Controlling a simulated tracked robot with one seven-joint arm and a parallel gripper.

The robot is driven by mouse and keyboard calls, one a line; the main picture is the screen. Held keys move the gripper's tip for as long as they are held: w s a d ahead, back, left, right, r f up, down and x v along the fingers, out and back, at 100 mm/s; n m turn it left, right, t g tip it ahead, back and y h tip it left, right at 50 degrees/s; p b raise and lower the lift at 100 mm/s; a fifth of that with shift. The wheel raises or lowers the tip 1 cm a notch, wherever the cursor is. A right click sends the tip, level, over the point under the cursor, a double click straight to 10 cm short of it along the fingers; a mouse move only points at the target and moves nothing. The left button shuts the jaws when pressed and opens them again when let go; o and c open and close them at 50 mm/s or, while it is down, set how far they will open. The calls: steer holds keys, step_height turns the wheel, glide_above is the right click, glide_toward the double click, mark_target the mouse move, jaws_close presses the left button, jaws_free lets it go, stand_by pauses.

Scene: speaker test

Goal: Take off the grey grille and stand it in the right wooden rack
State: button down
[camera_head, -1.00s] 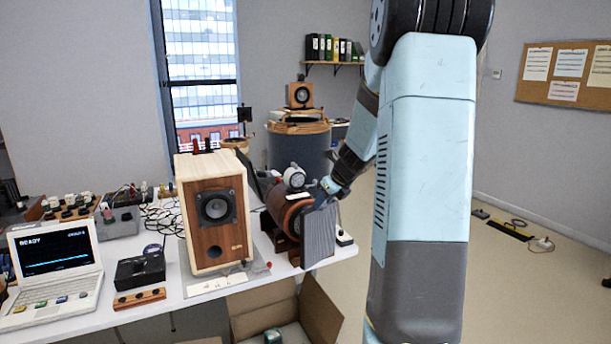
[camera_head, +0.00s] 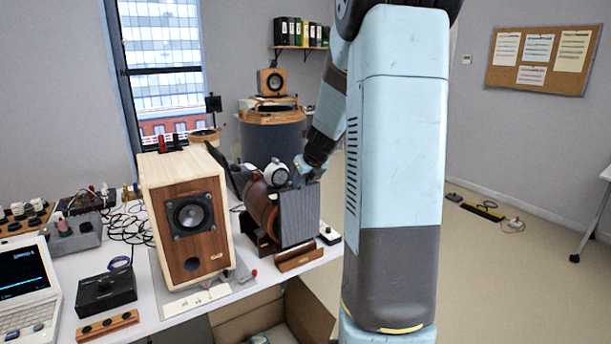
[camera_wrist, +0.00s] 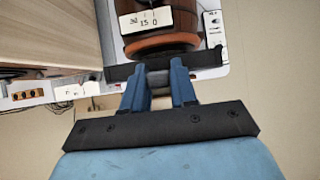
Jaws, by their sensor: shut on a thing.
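The grey grille (camera_head: 300,215) is upright, held at its top edge by my gripper (camera_head: 303,180). In the wrist view my gripper (camera_wrist: 158,75) has its blue fingers on the grille's dark top edge (camera_wrist: 205,60). The grille's lower edge is right at the right wooden rack (camera_head: 298,258), at the table's right end; I cannot tell whether it is in the slot or just above or behind it. The speaker (camera_head: 188,215), with pale wood sides and a walnut front, stands to the left with its driver bare.
A brown drum-like device (camera_head: 262,205) with a white gauge (camera_head: 276,173) stands close behind the grille. A small white switch box (camera_head: 329,235) is to its right.

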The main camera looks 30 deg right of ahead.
mark_target(303, 190)
steer(key=shift+a+f, duration=0.15)
steer(key=shift+f, duration=1.9)
steer(key=shift+f, duration=2.05)
stand_by(3.2)
steer(key=c, duration=0.8)
jaws_free()
